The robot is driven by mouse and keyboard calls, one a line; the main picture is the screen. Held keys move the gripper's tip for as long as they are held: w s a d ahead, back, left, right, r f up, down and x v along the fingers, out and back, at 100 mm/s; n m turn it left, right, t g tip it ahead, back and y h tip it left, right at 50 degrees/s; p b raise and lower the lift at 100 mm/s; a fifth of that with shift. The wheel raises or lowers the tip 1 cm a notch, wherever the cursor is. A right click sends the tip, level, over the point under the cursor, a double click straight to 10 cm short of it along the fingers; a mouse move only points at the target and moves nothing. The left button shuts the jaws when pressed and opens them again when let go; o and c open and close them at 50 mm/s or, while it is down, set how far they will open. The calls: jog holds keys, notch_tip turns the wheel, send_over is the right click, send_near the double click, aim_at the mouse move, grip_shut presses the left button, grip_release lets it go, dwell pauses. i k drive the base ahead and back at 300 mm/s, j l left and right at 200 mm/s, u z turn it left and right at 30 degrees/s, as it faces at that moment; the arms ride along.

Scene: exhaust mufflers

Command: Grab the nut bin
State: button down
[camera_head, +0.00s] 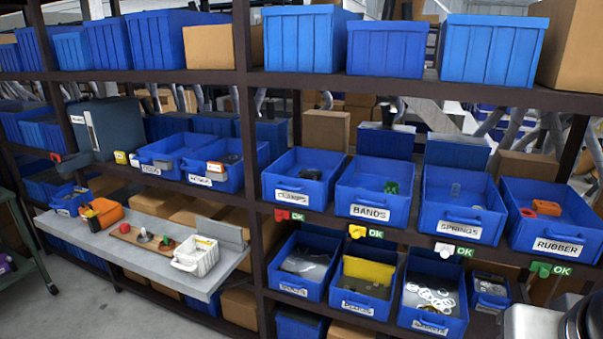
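I cannot read a nut label on any bin. A small blue bin (490,292) stands at the right end of the lower row, with a small label too blurred to read. Another small blue bin (71,200) sits at the left end of the grey shelf board. Part of my arm (550,320) shows at the bottom right corner, just below the small right-hand bin in the picture. My gripper's fingers do not show.
Blue bins labelled BANDS (373,195), SPRINGS (460,206) and RUBBER (551,220) fill the middle right shelf. Below them is a bin of white rings (431,294). A white basket (196,257) sits on the grey board (213,279). A cart (28,245) stands far left; floor shows lower left.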

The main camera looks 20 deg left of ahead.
aim_at(67, 202)
jog(key=u, duration=2.25)
jog(key=i+j+u, duration=0.35)
jog(key=i, duration=0.65)
jog(key=i+u, duration=0.4)
jog(key=i, duration=0.65)
jog(key=i+z, duration=0.1)
jog(key=i, duration=0.7)
jog(key=i+j+z, duration=0.1)
jog(key=i, duration=0.7)
jog(key=i+z, duration=0.4)
jog(key=i+j+z, duration=0.15)
jog(key=i+z, duration=0.2)
jog(key=i+j+z, duration=0.2)
jog(key=i+z, duration=0.2)
jog(key=i+j+z, duration=0.1)
jog(key=z, duration=0.3)
jog(key=i+j+z, duration=0.25)
jog(key=z, duration=0.2)
jog(key=i+j+z, duration=0.25)
jog(key=z, duration=0.15)
jog(key=i+j+z, duration=0.4)
jog(key=j, duration=0.15)
jog(key=k, duration=0.1)
